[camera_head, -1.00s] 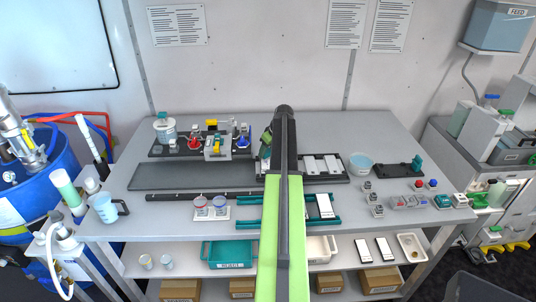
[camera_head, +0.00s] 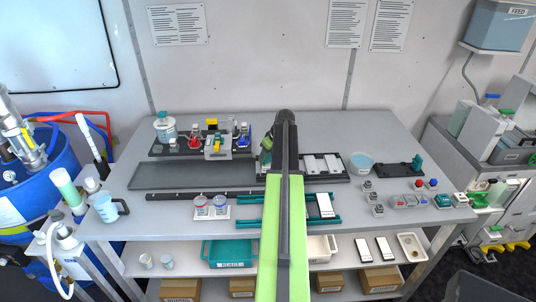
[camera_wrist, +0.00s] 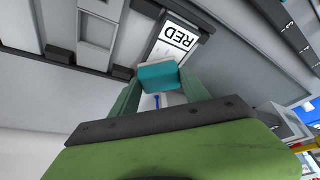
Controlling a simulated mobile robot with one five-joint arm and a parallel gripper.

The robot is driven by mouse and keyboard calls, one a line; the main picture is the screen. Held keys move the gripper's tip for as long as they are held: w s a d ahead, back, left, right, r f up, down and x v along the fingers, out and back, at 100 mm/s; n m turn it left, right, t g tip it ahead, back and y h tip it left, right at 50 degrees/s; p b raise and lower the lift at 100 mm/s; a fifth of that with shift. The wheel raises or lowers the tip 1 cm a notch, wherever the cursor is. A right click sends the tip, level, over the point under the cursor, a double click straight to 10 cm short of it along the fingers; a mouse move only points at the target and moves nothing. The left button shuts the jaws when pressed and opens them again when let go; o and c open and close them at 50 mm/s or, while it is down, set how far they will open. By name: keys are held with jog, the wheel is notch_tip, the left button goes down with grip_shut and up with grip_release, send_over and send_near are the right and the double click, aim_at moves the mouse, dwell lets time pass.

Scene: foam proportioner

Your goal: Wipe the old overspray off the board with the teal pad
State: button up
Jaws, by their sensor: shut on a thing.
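My gripper (camera_wrist: 160,88) is shut on a teal pad (camera_wrist: 158,76) in the wrist view. The pad sits between the two green fingertips. Just beyond it is a white plate (camera_wrist: 178,37) marked RED, set in a dark frame. I cannot tell whether the pad touches this plate, or whether it is the board. In the head view my arm hides most of the gripper and the pad, over the back middle of the bench. White panels (camera_head: 322,164) lie right of the arm in a dark tray. I can make out no overspray.
Bottles and a yellow-topped device (camera_head: 215,145) stand at the back left. A light-blue bowl (camera_head: 361,162) stands right of the panels. The dark flat tray (camera_head: 185,176) has bare room.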

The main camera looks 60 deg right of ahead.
jog(key=shift+s+a, duration=0.65)
jog(key=shift+a, duration=0.15)
jog(key=shift+s+a, duration=0.6)
jog(key=shift+a, duration=0.2)
notch_tip(320, 180, up, 6)
jog(key=p, duration=0.6)
notch_tip(320, 180, up, 3)
jog(key=p, duration=0.3)
